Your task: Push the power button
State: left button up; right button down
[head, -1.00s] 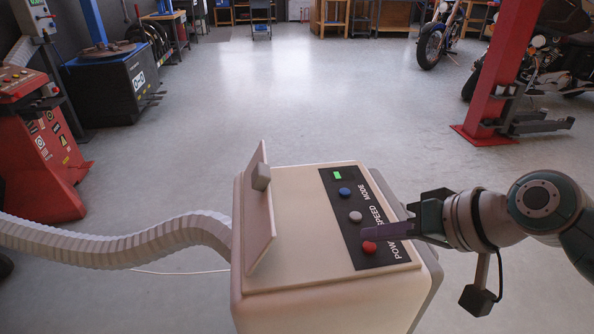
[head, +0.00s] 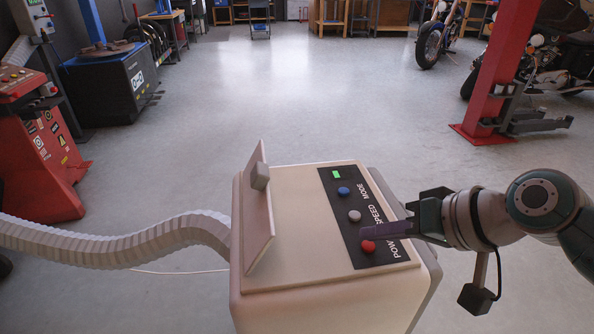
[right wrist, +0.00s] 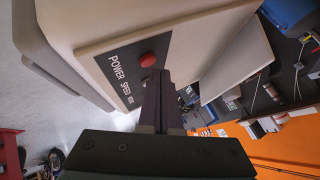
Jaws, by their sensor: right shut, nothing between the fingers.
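The red power button (head: 368,246) is at the near end of a black panel (head: 378,258) on top of a beige machine (head: 310,290). A grey speed button (head: 354,215) and a blue mode button (head: 343,191) sit farther up the panel. My right gripper (head: 366,235) is shut and empty, its fingertips at the red button's far edge; I cannot tell whether they touch it. In the right wrist view, the red button (right wrist: 148,60) shows just beyond the shut fingertips (right wrist: 157,74). My left gripper is not in view.
A raised lid (head: 260,215) stands on the machine's left side. A ribbed white hose (head: 120,250) runs left from it. A red machine (head: 38,160) stands at left, a red lift post (head: 500,75) at right.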

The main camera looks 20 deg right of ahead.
aim_at(373, 254)
jog(key=shift+f, duration=0.1)
dwell(0.4)
jog(key=shift+f+b, duration=0.3)
jog(key=shift+f, duration=0.15)
dwell(0.5)
jog(key=shift+r+p, duration=0.6)
jog(key=shift+p, duration=0.05)
notch_tip(373, 254, up, 6)
jog(key=p, duration=0.6)
